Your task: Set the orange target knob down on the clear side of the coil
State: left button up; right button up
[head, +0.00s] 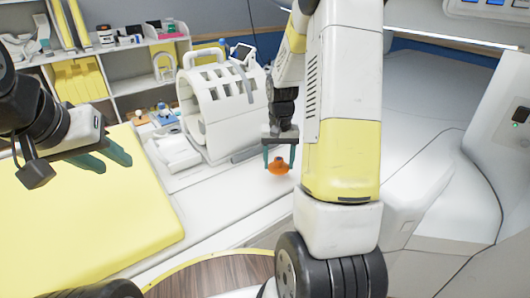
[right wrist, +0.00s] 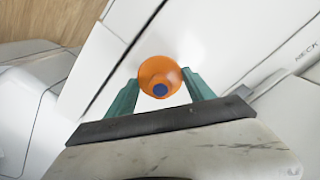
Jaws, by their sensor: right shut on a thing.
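The orange target knob (head: 278,168) is between the teal fingers of my right gripper (head: 279,158), which is shut on it over the white table surface in front and to the right of the coil. The white slotted coil (head: 208,125) stands on the white table, left of my right gripper. My left gripper (head: 108,157) is over the yellow pad, its two teal fingers apart and empty.
The yellow pad (head: 80,215) covers the table's left part. A white block (head: 178,153) and a small tray with bottles (head: 165,118) are left of the coil. Shelves (head: 125,85) stand behind. The white scanner housing (head: 470,180) is at right. White surface before the coil is bare.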

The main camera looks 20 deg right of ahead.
jog(key=w+d, duration=0.1)
jog(key=w, duration=0.1)
jog(key=shift+w+d+f, duration=0.2)
jog(key=shift+w+d, duration=0.15)
jog(key=shift+w, duration=0.05)
jog(key=shift+f, duration=1.75)
jog(key=shift+f, duration=0.1)
jog(key=o, duration=1.4)
notch_tip(320, 180, up, 12)
notch_tip(320, 180, up, 11)
jog(key=n+t, duration=0.2)
jog(key=t, duration=0.1)
send_over(280, 164)
jog(key=s+a, duration=0.4)
jog(key=a, duration=0.1)
jog(key=s+a+r+n+t+y, duration=0.1)
jog(key=s+a+r, duration=0.1)
jog(key=s, duration=0.5)
jog(key=s+a+r+n+t+y, duration=0.1)
jog(key=s+a+r+t, duration=0.1)
jog(key=s, duration=0.5)
jog(key=shift+a, duration=0.75)
